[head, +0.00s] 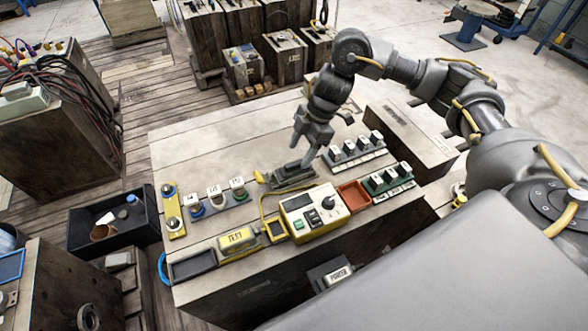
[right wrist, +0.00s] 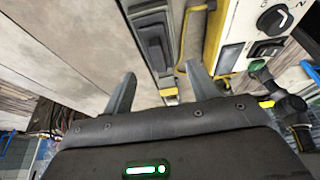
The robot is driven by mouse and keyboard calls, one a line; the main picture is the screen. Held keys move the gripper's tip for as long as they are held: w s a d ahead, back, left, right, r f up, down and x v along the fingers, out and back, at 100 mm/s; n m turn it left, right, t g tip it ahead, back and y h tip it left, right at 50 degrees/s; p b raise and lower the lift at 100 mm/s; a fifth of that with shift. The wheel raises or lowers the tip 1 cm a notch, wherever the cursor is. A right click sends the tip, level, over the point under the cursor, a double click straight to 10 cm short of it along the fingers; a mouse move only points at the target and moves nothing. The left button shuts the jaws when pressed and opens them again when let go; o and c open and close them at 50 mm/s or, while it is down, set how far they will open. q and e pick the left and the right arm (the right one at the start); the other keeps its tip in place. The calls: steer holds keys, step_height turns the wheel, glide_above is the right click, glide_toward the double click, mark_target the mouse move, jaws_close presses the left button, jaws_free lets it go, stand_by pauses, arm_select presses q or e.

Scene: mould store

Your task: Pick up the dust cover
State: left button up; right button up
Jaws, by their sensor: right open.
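A dark grey elongated piece (head: 292,173), which looks like the dust cover, lies in a dark holder on the wooden bench, behind the yellow-and-white control box. In the right wrist view the dark piece (right wrist: 153,45) shows ahead of the fingers, roughly between their lines. My right gripper (head: 307,150) is open and empty, pointing down just above and beside the piece. Its two fingers (right wrist: 160,77) are spread apart; I cannot tell whether either one touches it. My left gripper is not in view.
The control box (head: 312,212) stands close in front, with a yellow cable beside the piece. A red tray (head: 353,195) and rows of labelled plugs (head: 357,150) lie to the right. The bench top (head: 205,150) is clear at the back left.

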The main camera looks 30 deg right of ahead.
mark_target(296, 162)
steer(key=x, duration=0.5)
steer(key=shift+d+f, duration=0.1)
steer(key=shift+d, duration=0.25)
steer(key=c, duration=0.9)
